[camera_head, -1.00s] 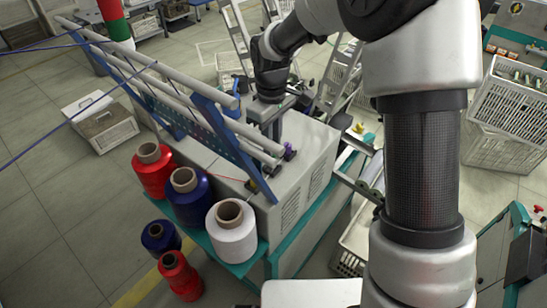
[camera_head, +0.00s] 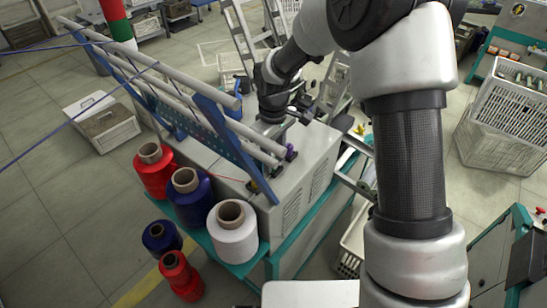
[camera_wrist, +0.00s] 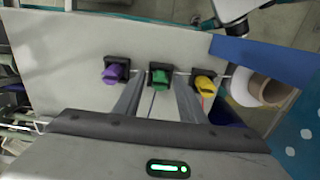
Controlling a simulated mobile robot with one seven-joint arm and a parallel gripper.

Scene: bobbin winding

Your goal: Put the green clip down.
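The green clip (camera_wrist: 159,78) sits on a dark base on the grey machine top, in the middle of a row in the wrist view. The purple clip (camera_wrist: 114,74) is to its left and the yellow clip (camera_wrist: 204,86) to its right. A thin thread runs down from the green clip. My gripper (camera_wrist: 158,100) is open, with its two fingers apart and the green clip showing in the gap between them. I cannot tell whether the fingers touch it. In the head view my gripper (camera_head: 268,129) is low over the machine top, and the green clip is hidden.
The grey machine (camera_head: 290,200) carries a blue rack frame (camera_head: 226,140) close to my gripper. Red (camera_head: 155,172), blue (camera_head: 190,200) and white (camera_head: 233,238) spools stand along its left side. A ladder (camera_head: 243,40) and crates stand behind and to the right.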

